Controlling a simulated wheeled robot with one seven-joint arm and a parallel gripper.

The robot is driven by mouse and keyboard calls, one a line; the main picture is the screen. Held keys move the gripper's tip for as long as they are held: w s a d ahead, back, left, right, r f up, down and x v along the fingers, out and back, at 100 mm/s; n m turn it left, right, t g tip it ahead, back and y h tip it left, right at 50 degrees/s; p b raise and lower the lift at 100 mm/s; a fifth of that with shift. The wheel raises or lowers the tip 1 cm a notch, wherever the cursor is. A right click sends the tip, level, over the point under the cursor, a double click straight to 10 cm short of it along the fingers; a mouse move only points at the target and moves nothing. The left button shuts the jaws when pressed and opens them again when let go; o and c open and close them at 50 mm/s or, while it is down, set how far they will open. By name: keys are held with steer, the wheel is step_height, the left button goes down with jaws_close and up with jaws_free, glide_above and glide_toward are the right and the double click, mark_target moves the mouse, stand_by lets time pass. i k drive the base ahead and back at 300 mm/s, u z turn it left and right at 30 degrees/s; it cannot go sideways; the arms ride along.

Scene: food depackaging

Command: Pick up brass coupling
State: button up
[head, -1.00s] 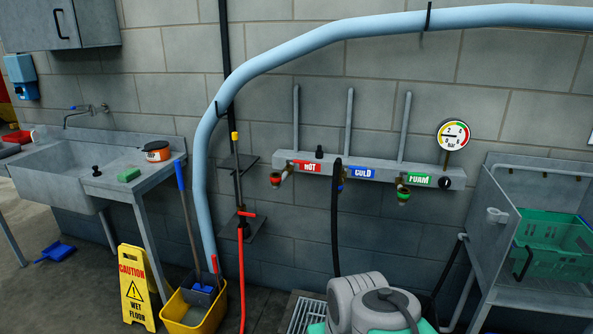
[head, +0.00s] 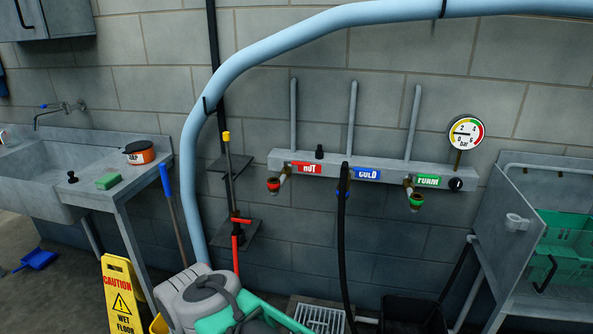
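I cannot make out a separate brass coupling in the head view. A grey wall manifold (head: 333,165) carries outlets labelled HOT, COLD and FOAM. The HOT outlet (head: 275,184) ends in a red collar, with a brass-coloured fitting above it. The FOAM outlet (head: 414,201) ends in a green collar, with a similar brass-coloured part. A black hose (head: 342,255) hangs from the COLD outlet, and its lower end is not clear. My gripper is not in view.
A yellow wet floor sign (head: 122,298) stands at the lower left, before a sink counter (head: 125,187) with an orange-labelled tub (head: 139,153) and green sponge (head: 108,181). A floor grate (head: 319,316) and dark bin (head: 413,314) lie below the manifold. A metal stand (head: 535,275) holds green crates (head: 570,250).

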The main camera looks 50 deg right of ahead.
mark_target(345, 165)
steer(key=z, duration=0.15)
steer(key=i, duration=0.85)
steer(key=z, duration=0.55)
